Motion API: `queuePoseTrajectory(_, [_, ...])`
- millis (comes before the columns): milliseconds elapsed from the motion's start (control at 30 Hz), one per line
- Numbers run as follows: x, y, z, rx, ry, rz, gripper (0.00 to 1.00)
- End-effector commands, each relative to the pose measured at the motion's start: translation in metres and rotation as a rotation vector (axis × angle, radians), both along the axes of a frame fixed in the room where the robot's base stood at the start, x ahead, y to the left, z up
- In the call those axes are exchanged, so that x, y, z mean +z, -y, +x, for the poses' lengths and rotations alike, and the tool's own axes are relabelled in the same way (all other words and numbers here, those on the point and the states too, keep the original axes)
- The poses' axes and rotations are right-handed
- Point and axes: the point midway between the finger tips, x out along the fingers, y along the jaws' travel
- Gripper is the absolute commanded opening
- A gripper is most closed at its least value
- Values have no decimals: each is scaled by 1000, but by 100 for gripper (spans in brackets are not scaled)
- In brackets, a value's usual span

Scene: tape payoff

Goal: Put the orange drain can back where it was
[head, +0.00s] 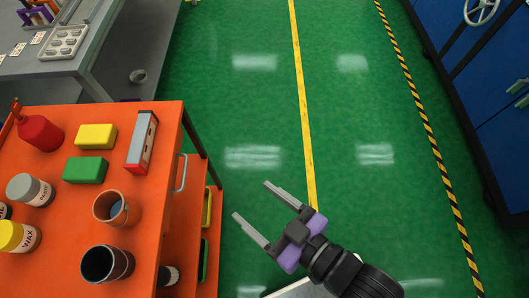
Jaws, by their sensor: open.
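An open orange-brown can (103,207) with a bluish inside stands upright on the orange cart top (58,280), near its right edge. It is the only orange can I can make out. My gripper (251,199) is open and empty, over the green floor to the right of the cart. Its two grey fingers point up and left, apart from the can and the cart.
Around the can stand a dark open can (107,265), a grey tin (30,190), a yellow WAX tin (18,236), a green block (86,170), a yellow block (96,137), a grey-red tool (141,142) and a red bottle (39,132). A grey bench (95,50) is behind. Blue cabinets (460,70) stand right.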

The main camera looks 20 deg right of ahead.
Motion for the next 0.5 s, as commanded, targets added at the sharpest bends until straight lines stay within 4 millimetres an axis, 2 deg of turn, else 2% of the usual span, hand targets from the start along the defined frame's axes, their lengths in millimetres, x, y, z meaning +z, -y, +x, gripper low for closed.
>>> queuePoseTrajectory(33, [-3, 26, -15, -58, -10, -4, 71])
queuePoseTrajectory(200, [6, 88, -62, -222, -3, -3, 71])
queuePoseTrajectory(333, [20, 118, -96, -324, 5, -7, 71])
queuePoseTrajectory(500, [34, 136, -121, -401, 14, -10, 71])
